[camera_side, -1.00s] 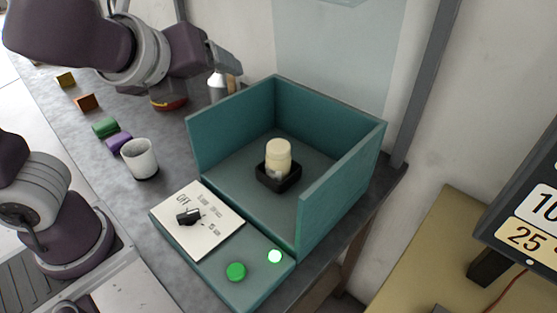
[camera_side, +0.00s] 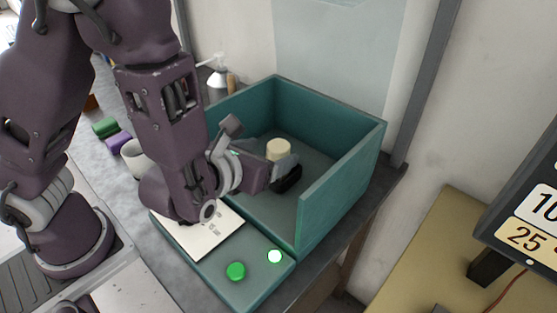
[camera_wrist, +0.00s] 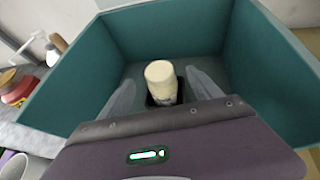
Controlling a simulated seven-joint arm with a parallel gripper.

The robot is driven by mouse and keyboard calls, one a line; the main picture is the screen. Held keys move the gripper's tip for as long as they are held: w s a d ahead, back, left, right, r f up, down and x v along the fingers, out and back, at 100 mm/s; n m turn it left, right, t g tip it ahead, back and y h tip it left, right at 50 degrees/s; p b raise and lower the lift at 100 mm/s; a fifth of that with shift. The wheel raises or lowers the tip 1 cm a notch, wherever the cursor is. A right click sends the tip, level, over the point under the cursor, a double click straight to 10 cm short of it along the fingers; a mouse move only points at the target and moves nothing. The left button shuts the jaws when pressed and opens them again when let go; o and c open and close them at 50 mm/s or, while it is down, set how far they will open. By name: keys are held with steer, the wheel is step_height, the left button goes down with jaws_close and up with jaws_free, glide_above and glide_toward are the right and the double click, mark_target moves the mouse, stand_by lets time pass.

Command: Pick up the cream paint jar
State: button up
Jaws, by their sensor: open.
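The cream paint jar (camera_side: 279,149) stands upright in a small black holder (camera_side: 290,182) inside the teal open-topped box (camera_side: 342,185). In the wrist view the jar (camera_wrist: 161,82) is in the middle, between and a little beyond my two finger tips. My gripper (camera_side: 284,172) reaches over the box's low front side and is level with the jar. Its fingers are spread and open, one on each side of the jar in the wrist view (camera_wrist: 163,92). In the side view my gripper hides the jar's lower part, so contact there cannot be told.
Teal walls rise on several sides of the box. A white cup (camera_side: 132,158) and a pump bottle (camera_side: 218,80) stand on the grey bench.

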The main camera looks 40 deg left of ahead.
steer(key=x, duration=0.2)
steer(key=shift+w+a+f, duration=0.1)
steer(key=shift+w+f, duration=0.05)
steer(key=shift+w, duration=0.2)
jaws_close()
